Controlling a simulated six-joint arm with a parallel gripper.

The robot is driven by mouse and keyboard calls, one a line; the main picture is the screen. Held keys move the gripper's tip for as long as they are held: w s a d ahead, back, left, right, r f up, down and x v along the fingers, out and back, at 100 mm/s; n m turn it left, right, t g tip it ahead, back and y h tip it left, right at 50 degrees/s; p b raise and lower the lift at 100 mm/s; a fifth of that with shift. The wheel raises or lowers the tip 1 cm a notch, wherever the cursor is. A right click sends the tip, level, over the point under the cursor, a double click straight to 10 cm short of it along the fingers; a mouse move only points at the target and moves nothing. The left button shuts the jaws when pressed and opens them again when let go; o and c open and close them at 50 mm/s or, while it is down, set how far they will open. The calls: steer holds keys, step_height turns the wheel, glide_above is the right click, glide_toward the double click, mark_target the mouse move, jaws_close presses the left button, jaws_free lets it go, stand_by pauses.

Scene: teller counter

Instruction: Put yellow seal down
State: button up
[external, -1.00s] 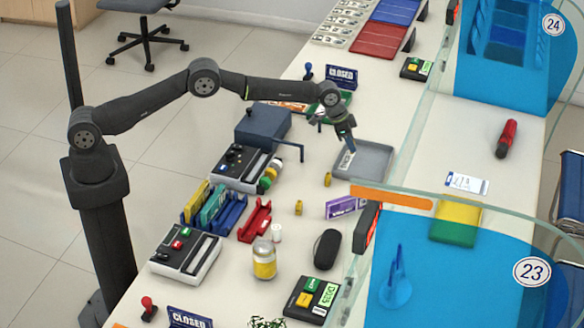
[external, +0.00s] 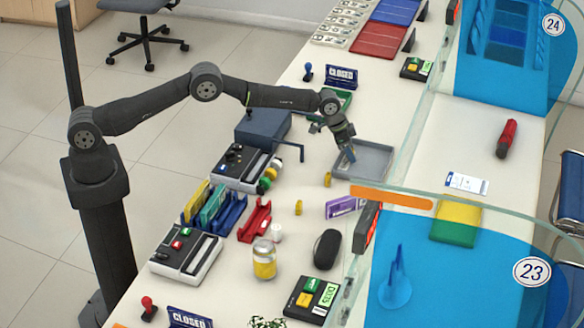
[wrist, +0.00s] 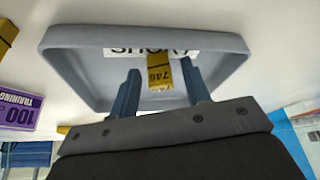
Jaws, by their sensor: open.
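A yellow seal (wrist: 158,75) with dark digits lies in the grey tray (wrist: 75,68), partly over a white label (wrist: 125,52) with black letters. The tray also shows in the external view (external: 388,158). My gripper (wrist: 158,88) is open, its two blue fingers apart on either side of the seal. In the external view my gripper (external: 350,157) reaches down at the tray's left part and hides the seal there. Another yellow seal (wrist: 8,36) lies outside the tray. Two small yellow seals show on the counter (external: 327,179) (external: 298,207).
A purple "TRAINING 100" bundle (wrist: 18,108) lies beside the tray; it also shows in the external view (external: 344,206). A dark blue box (external: 262,128) stands left of the tray. A glass screen (external: 425,110) rises to the right.

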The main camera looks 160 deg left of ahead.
steer(key=v, duration=1.2)
steer(key=x, duration=1.1)
steer(key=shift+w+a+f, duration=0.1)
steer(key=shift+f, duration=0.2)
steer(key=shift+a+r, duration=0.1)
steer(key=shift+r, duration=1.5)
